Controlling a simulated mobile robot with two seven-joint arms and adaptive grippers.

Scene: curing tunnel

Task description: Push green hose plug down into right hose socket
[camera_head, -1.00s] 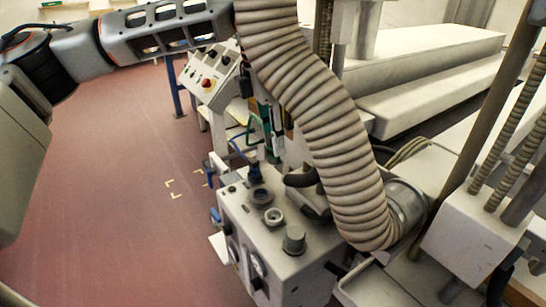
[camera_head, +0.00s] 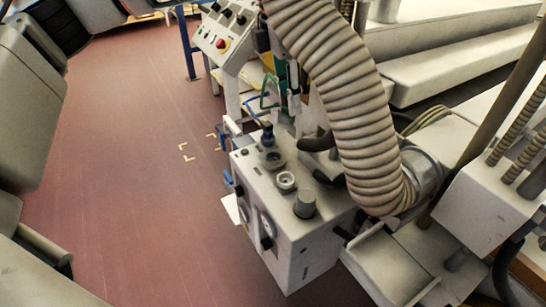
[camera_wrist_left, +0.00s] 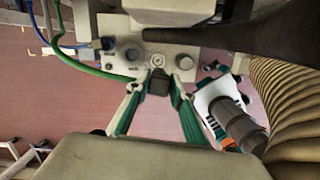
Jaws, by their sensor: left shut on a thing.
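My left gripper (camera_wrist_left: 158,93), with green and white fingers, is shut on a dark piece (camera_wrist_left: 158,84), apparently the green hose plug. The green hose (camera_wrist_left: 95,69) curves up to it from the left. In the head view my left gripper (camera_head: 292,103) is partly hidden behind the ribbed duct, above the box's far end. The box top carries a blue hose plug (camera_head: 268,135), a dark round fitting (camera_head: 274,160), a pale ring-shaped socket (camera_head: 286,181) and a grey knob (camera_head: 305,205). I cannot tell for certain which fitting is the right hose socket. My right gripper is out of view.
A thick ribbed duct (camera_head: 345,100) hangs just right of the gripper and the box (camera_head: 300,238). A control panel with a red button (camera_head: 222,43) stands behind. A blue hose (camera_wrist_left: 50,38) runs beside the green one. The red floor at left is clear.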

